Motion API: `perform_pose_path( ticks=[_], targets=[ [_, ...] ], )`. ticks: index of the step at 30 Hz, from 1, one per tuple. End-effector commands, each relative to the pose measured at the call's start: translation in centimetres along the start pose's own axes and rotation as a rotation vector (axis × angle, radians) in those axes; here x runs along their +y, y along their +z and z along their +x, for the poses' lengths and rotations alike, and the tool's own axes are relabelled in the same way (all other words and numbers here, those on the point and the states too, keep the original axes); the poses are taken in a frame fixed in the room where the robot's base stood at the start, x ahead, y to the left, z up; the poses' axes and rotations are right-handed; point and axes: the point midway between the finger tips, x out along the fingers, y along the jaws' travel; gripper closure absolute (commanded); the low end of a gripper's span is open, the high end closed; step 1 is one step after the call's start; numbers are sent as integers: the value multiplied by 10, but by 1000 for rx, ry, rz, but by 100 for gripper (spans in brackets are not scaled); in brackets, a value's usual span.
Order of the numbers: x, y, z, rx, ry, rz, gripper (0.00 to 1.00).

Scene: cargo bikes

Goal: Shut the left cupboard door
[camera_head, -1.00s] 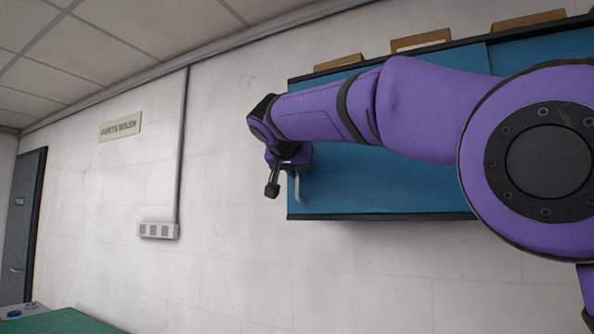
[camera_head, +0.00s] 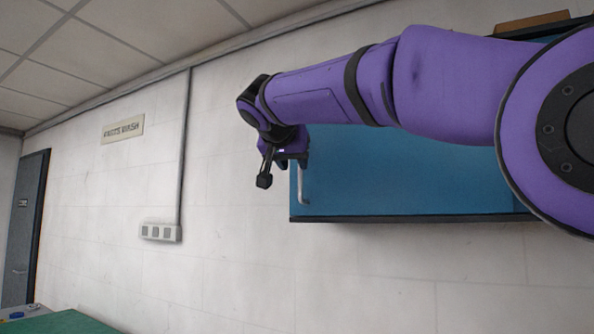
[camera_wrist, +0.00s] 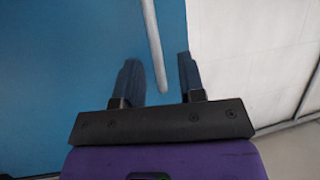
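The left cupboard door (camera_head: 420,185) is a blue panel on the wall cupboard, partly hidden behind my arm. It looks roughly in line with the cupboard front, but I cannot tell whether a small gap is left. Its pale bar handle (camera_head: 302,184) stands near the door's left edge. My gripper (camera_head: 265,180) is just left of the handle in the head view. In the wrist view, my gripper (camera_wrist: 160,78) is open, its two dark fingers apart. The handle (camera_wrist: 153,45) runs between and beyond the fingertips, and no grip on it shows.
A white wall (camera_head: 230,250) with a socket box (camera_head: 160,232) and a vertical conduit (camera_head: 184,150) lies left of the cupboard. A cardboard box (camera_head: 532,22) sits on top of the cupboard. A green surface (camera_head: 60,322) is at the lower left. The wall below the cupboard is clear.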

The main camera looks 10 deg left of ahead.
Motion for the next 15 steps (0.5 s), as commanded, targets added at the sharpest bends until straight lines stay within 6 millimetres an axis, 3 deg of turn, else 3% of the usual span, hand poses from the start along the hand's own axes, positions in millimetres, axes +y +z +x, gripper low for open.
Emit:
perform_pose_path(
  ticks=[6, 15],
  targets=[
    [-1, 0, -40, 0, -4, 0, 63],
    [-1, 0, -60, 1, -2, 0, 63]
  ],
)
